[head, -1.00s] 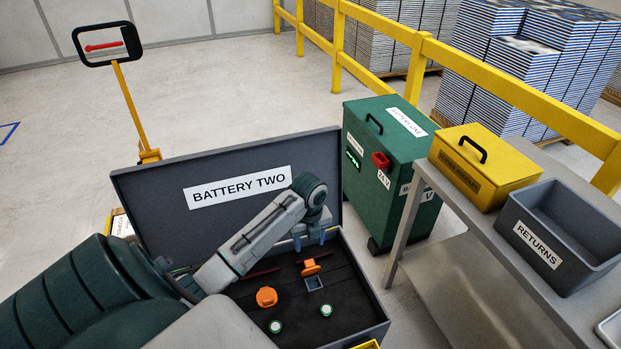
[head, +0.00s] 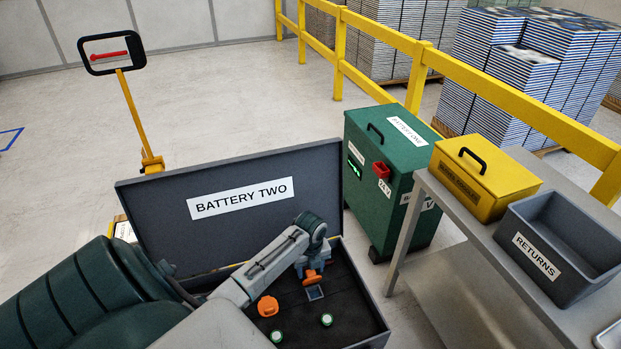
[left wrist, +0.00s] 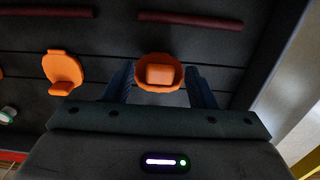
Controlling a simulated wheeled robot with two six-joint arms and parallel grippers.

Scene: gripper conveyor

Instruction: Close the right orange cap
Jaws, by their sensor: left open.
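The right orange cap (head: 312,276) stands tilted up, hinged open, behind a small square grey port (head: 315,293) in the Battery Two case (head: 375,334). In the left wrist view the right cap (left wrist: 159,73) lies between my left gripper's fingers (left wrist: 159,68). My left gripper (head: 316,266) is open, low over the cap, with a finger on each side. Whether the fingers touch it I cannot tell. The left orange cap (head: 268,306) is to the left in the case and also shows in the left wrist view (left wrist: 64,72). My right gripper is out of view.
The raised lid (head: 240,228) stands behind my left arm. Two green-white round terminals (head: 326,320) sit near the case's front. A green Battery One box (head: 395,200) and a table with a yellow box (head: 490,185) and a grey Returns bin (head: 565,245) stand to the right.

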